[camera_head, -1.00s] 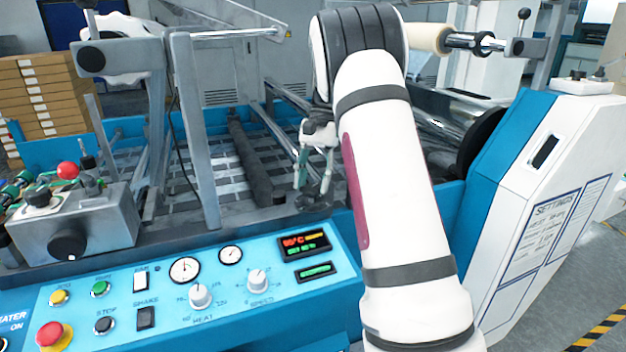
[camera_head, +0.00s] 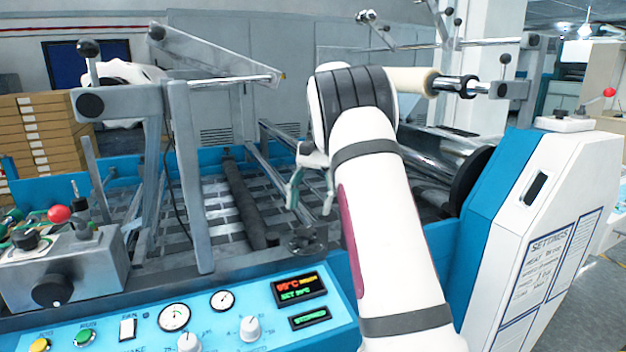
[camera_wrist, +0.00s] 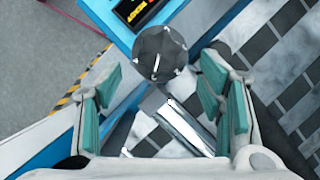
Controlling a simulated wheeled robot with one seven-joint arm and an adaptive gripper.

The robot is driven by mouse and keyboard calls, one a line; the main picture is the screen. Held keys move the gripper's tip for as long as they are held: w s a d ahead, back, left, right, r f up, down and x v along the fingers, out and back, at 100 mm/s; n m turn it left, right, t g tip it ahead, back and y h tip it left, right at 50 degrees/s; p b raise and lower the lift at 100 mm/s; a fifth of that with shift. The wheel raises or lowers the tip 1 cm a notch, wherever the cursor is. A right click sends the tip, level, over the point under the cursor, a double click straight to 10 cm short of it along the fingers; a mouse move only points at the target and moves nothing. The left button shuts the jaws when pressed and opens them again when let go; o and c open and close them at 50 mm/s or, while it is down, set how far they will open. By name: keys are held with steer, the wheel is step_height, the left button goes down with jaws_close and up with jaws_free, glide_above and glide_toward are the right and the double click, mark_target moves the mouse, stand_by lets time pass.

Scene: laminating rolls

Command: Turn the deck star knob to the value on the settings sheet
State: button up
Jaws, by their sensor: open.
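The dark grey deck star knob (camera_wrist: 158,53) has rounded lobes and a white pointer line on top. It stands at the deck's near edge; in the head view the knob (camera_head: 307,243) is just below my gripper (camera_head: 310,202). My gripper (camera_wrist: 158,95) is open and empty, its green-padded fingers wide apart. In the wrist view the knob lies beyond the gap between the fingers, clear of both. The settings sheet (camera_head: 548,265) is on the white and blue cabinet at right; its handwritten values are too small to read surely.
The blue control panel (camera_head: 240,318) with dials, gauges and a lit display (camera_head: 299,288) lies in front of the knob. A grey upright frame (camera_head: 192,180) stands left of my gripper. A dark bar (camera_head: 243,200) lies on the slatted deck behind.

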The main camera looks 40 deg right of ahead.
steer(key=v, duration=0.7)
stand_by(0.6)
steer(key=s+a+r+n+t+h+p, duration=0.1)
steer(key=s+a+r+n+t, duration=0.2)
steer(key=s+a, duration=0.5)
steer(key=s+a+r+n+h, duration=0.1)
steer(key=s+a+r+n, duration=0.2)
steer(key=s+a+r, duration=0.5)
steer(key=s+a+f+n+t+h, duration=0.1)
steer(key=s+a+f+n, duration=0.2)
steer(key=s+a+f, duration=0.2)
steer(key=s+a+f+n+t+h+p, duration=0.1)
steer(key=s+a+f+n+t, duration=0.1)
steer(key=s+a+f, duration=0.3)
steer(key=s+f+n, duration=0.1)
steer(key=s+f, duration=0.2)
steer(key=s, duration=0.3)
steer(key=shift+a+f, duration=0.2)
steer(key=shift+a, duration=0.05)
